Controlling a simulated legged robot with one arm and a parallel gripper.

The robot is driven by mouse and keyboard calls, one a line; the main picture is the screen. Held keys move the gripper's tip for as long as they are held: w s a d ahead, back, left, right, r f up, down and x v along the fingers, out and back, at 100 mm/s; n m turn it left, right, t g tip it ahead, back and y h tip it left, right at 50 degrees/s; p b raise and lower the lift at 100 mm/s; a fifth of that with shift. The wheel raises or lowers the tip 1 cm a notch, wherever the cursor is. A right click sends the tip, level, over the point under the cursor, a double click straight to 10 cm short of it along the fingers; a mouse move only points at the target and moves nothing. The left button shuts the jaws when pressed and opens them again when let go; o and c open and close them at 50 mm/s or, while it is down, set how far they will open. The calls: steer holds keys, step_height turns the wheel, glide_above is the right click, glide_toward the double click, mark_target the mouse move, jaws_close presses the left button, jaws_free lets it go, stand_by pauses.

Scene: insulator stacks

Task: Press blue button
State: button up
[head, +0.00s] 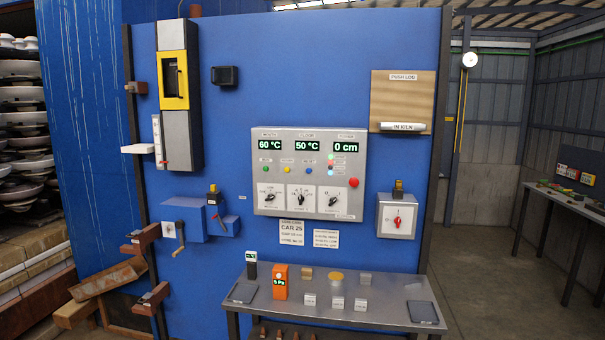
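A small blue button (311,170) sits on the grey control panel (262,203) fixed to the blue wall. It is in the row under the green displays, left of a column of small coloured lights. It is too small to tell whether it is pressed in. My gripper is not in view, and nothing covers the panel.
Below the panel stands a grey table (385,300) with an orange meter (280,282) and several small blocks. A grey switch box (397,216) is to the right. Brown brackets (140,238) jut out at the left. Open floor (490,285) lies at the right.

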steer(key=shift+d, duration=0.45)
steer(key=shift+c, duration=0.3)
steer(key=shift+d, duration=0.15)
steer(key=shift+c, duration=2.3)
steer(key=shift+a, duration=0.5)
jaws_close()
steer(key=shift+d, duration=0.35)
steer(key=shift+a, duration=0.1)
